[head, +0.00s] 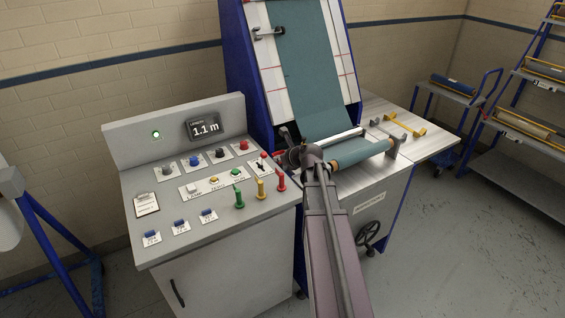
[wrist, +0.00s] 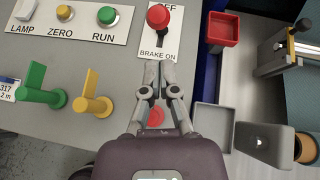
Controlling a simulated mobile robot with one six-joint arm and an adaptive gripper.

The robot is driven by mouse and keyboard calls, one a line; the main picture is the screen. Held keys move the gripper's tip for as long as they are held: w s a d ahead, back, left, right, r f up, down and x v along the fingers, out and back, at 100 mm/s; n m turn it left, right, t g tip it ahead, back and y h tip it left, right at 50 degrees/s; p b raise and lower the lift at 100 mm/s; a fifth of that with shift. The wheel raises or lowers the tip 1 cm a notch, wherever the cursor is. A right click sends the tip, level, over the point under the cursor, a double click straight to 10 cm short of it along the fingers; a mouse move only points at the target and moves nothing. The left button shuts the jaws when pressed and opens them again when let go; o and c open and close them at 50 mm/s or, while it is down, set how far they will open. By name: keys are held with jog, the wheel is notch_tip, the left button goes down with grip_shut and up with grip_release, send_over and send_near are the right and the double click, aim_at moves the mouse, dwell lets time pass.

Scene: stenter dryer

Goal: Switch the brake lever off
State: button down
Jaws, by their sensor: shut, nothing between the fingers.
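The brake lever (wrist: 158,17) has a round red knob and stands on a white plate (wrist: 147,50) marked OFF at the top and BRAKE ON at the bottom. In the wrist view its knob shows at the OFF end, covering part of that word, with the dark slot below it. The lever also shows in the head view (head: 263,155) at the console's right edge. My gripper (wrist: 158,66) is shut and empty. Its fingertips are over the BRAKE ON end of the plate, apart from the knob. In the head view my arm hides part of the area right of the console.
Green (wrist: 39,94), yellow (wrist: 94,100) and red (head: 280,180) handles stand near the console's front right. LAMP, ZERO and RUN buttons (wrist: 105,16) are left of the lever. A red tray (wrist: 222,28) and the teal fabric roll (head: 358,152) are to the right.

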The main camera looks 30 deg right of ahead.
jog(key=shift+b+x, duration=1.2)
jog(key=shift+x, duration=1.55)
